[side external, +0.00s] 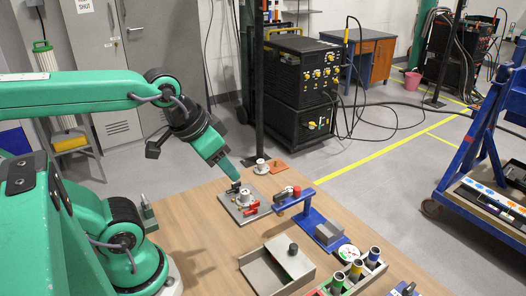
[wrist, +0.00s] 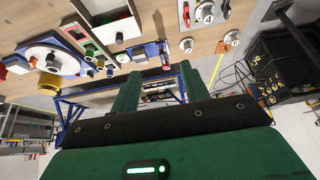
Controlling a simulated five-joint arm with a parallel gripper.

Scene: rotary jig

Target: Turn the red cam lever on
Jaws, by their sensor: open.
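The red cam lever (side external: 251,209) sits on a grey plate (side external: 232,210) at the table's far left. A white round fixture (side external: 244,197) and a black knob stand on the same plate. A red part (wrist: 186,14) at the top of the wrist view looks like the same lever, beside a white dial (wrist: 205,14). My gripper (side external: 234,178) is just above and behind the plate in the side view, apart from the lever. In the wrist view my gripper (wrist: 161,90) shows two green fingers spread with nothing held between them.
A blue stand (side external: 305,213) with a red knob is right of the plate. A white knob (side external: 261,166) and an orange plate (side external: 280,168) lie behind. A grey open box (side external: 252,268) and a rack of coloured cylinders (side external: 358,270) are nearer. Bare wood lies left of the box.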

